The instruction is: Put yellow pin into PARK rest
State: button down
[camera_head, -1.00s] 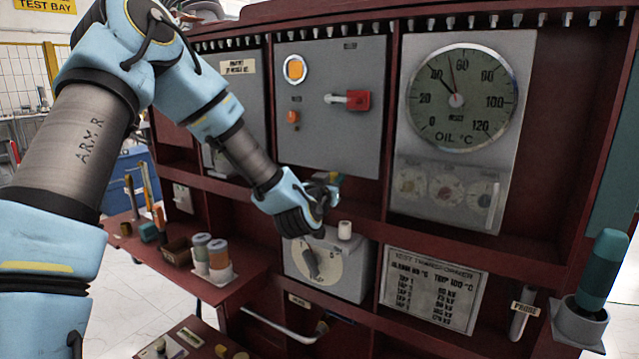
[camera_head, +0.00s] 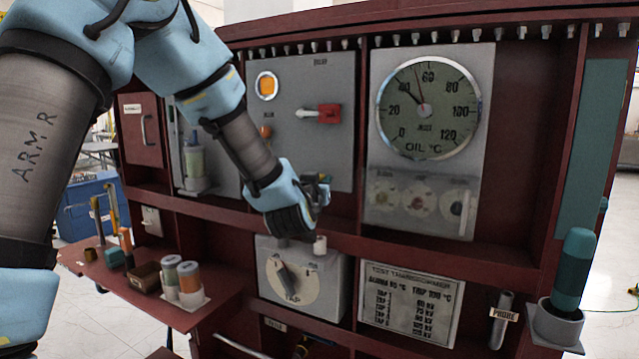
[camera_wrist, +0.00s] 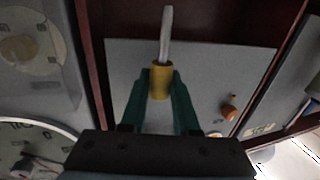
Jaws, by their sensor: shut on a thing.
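My gripper (camera_wrist: 160,92) is shut on the yellow pin (camera_wrist: 160,82), seen in the wrist view between the green fingers. The pin has a yellow collar and a grey shaft, which extends beyond the fingertips. In the head view my gripper (camera_head: 320,186) is in front of the lower edge of the grey switch panel (camera_head: 300,120), above the TAP dial box (camera_head: 300,280). The pin cannot be made out clearly there. I cannot make out a PARK label or identify its rest in these frames.
A short white post (camera_head: 320,245) stands on the TAP box, just below my gripper. A red handle (camera_head: 328,113) and an orange knob (camera_head: 265,131) project from the panel. A side shelf (camera_head: 215,312) holds jars. A teal-handled probe (camera_head: 573,268) stands in a holder at right.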

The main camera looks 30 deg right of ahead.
jog(key=shift+f+b, duration=0.1)
jog(key=shift+b, duration=0.25)
notch_tip(320, 180, down, 6)
jog(key=b, duration=0.5)
jog(key=shift+r+b, duration=0.2)
jog(key=shift+b, duration=0.1)
jog(key=shift+b, duration=0.9)
dwell(1.2)
jog(key=shift+f+b, duration=2.3)
jog(key=c, duration=0.6)
grip_release()
jog(key=b+v, duration=0.2)
jog(key=v, duration=0.9)
jog(key=shift+w, duration=0.1)
